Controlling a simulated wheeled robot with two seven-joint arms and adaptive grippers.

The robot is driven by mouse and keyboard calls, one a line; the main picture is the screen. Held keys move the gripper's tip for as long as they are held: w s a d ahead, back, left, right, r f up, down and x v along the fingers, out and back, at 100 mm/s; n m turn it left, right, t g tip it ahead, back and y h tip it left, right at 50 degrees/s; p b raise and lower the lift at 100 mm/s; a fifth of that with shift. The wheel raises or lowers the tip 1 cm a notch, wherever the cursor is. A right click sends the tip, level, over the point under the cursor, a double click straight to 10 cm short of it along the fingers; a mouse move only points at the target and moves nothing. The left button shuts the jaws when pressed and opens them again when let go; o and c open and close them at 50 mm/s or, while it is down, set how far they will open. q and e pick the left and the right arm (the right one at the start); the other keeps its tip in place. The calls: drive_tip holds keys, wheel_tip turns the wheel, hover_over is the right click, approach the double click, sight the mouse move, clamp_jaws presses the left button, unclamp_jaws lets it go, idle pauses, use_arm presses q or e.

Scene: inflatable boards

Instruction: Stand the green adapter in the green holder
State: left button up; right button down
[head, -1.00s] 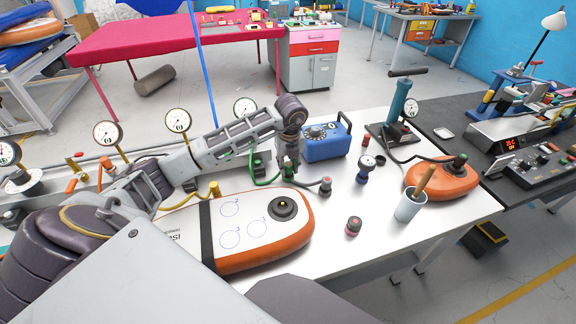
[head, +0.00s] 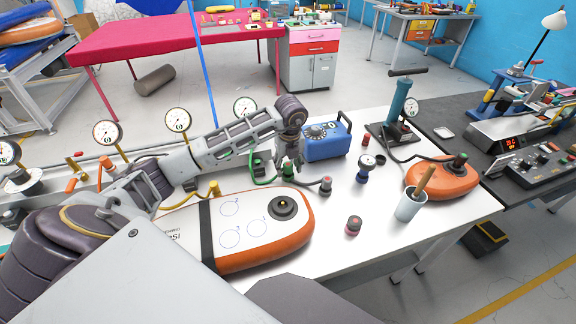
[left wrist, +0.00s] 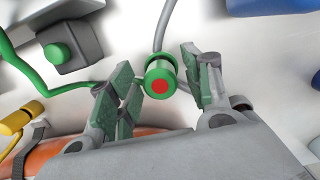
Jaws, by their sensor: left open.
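The green adapter (left wrist: 160,78), a round green piece with a red disc on top, sits between the fingers of my left gripper (left wrist: 158,95) in the left wrist view. The gripper is open around it, with fingers apart on both sides. In the head view the left gripper (head: 288,167) points down at the table and largely hides the adapter. A dark grey block with a green round top (left wrist: 62,48), perhaps the green holder, stands to the left; it also shows in the head view (head: 259,164). I cannot tell what supports the adapter. My right gripper is out of view.
A green hose (left wrist: 22,70) curves past the block towards the gripper. An orange and white board (head: 265,258) lies in front. A grey cup (head: 410,206) stands further right.

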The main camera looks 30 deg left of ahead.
sight(289, 165)
use_arm(q)
drive_tip(key=shift+r, duration=0.75)
drive_tip(key=r, duration=0.6)
drive_tip(key=shift+s+d, duration=0.15)
drive_tip(key=shift+d, duration=0.1)
drive_tip(key=shift+s+d+r, duration=0.15)
drive_tip(key=shift+r, duration=1.05)
drive_tip(key=shift+s+d+r, duration=0.1)
drive_tip(key=shift+r, duration=1.1)
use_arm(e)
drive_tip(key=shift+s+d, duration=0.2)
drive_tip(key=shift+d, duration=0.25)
